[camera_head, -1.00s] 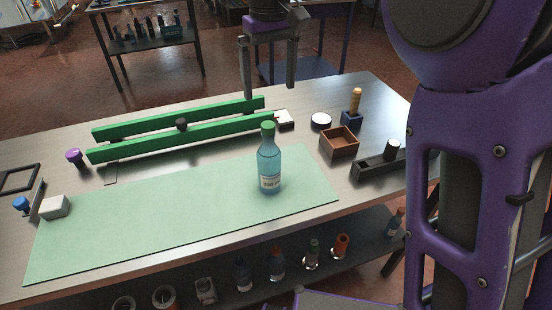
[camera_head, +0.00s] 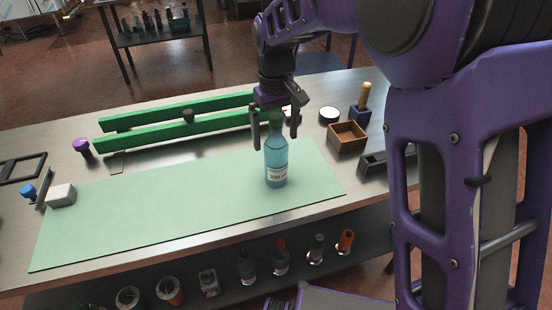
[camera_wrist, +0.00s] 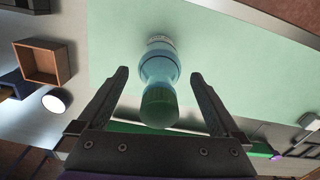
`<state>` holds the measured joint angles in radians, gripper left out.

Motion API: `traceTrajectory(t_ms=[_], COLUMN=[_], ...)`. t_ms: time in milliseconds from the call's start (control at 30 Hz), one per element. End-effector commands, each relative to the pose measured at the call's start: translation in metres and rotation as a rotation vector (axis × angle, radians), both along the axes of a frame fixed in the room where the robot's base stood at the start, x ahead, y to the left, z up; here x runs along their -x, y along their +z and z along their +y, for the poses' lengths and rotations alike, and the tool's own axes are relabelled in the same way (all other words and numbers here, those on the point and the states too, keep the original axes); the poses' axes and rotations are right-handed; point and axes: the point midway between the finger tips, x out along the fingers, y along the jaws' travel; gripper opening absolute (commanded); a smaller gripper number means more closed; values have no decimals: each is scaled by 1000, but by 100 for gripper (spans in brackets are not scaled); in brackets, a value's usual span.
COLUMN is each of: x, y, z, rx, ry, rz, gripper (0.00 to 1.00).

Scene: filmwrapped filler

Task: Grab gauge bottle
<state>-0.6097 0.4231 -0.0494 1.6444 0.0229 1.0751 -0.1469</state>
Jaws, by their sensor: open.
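The gauge bottle (camera_head: 276,165) is blue and see-through, with a green cap and a white label. It stands upright on the right part of the pale green mat (camera_head: 130,205). My gripper (camera_head: 274,138) is open above it, its fingers pointing down at the level of the bottle's top. In the wrist view the bottle (camera_wrist: 160,72) lies between and beyond the two spread fingertips (camera_wrist: 158,76), with a gap on each side. The green cap is nearest my gripper there. The head view does not clearly show how deep the fingers reach around the cap.
Green rails (camera_head: 180,132) run behind the mat. A wooden box (camera_head: 347,138), a white round lid (camera_head: 329,115) and a dark block with a wooden-handled tool (camera_head: 362,105) stand to the right. A white block (camera_head: 61,195) sits at left. Several bottles stand on the lower shelf (camera_head: 215,270).

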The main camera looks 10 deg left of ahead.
Motion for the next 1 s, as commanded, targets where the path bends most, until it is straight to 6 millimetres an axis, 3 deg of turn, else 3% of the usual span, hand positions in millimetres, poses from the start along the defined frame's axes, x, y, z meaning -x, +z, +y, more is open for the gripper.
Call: traceTrajectory(t_ms=[100,333,900,1000], x=[0,0,0,0], y=[-10,-11,-10,-10], z=[0,0,0,0], rx=[1,0,-1,-1], ry=[-1,0,0,0], rz=[1,0,-1,-1], gripper=[100,100,0,0])
